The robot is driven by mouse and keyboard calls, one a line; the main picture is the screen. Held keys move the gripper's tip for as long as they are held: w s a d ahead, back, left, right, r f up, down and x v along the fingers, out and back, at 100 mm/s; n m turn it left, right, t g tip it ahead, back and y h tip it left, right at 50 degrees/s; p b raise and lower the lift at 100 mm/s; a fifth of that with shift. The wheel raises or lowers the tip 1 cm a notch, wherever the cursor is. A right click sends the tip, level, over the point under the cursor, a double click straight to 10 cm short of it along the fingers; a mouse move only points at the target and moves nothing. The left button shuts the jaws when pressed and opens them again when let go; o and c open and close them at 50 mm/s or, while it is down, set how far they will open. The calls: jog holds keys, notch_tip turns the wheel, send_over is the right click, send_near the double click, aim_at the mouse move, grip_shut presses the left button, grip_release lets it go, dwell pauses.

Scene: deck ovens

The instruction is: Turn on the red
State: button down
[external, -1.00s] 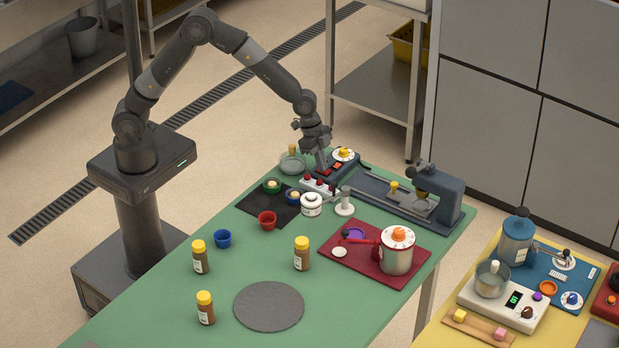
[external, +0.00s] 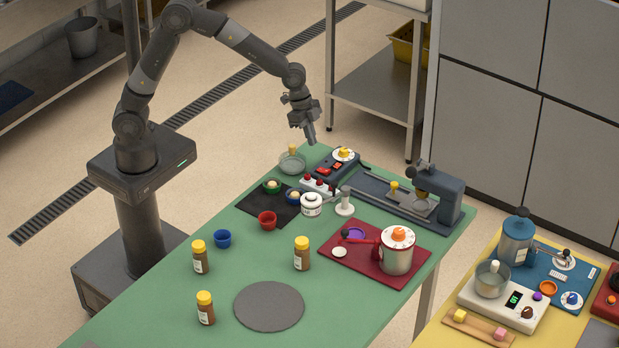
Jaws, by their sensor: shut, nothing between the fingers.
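A dark blue-grey device (external: 349,165) at the far end of the green table has red rocker-like switches (external: 323,171) on its top and a white dial with a yellow knob (external: 343,154). Whether a switch is on or off is too small to tell. Just in front of it is a white strip with several red knobs (external: 318,186). My gripper (external: 311,142) is shut and empty, pointing down above the far end of the table, apart from the device and the strip.
A glass dish (external: 292,163) stands left of the device. A white jar (external: 311,204), small bowls and a white stand (external: 345,203) are close by. A red mat (external: 335,264) bears a pot with an orange knob (external: 397,249).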

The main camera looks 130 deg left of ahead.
jog(key=v, duration=0.5)
jog(key=shift+s, duration=0.25)
send_near(326, 171)
jog(key=shift+t, duration=0.3)
jog(key=x, duration=0.7)
jog(key=shift+s, duration=0.25)
jog(key=shift+f, duration=0.1)
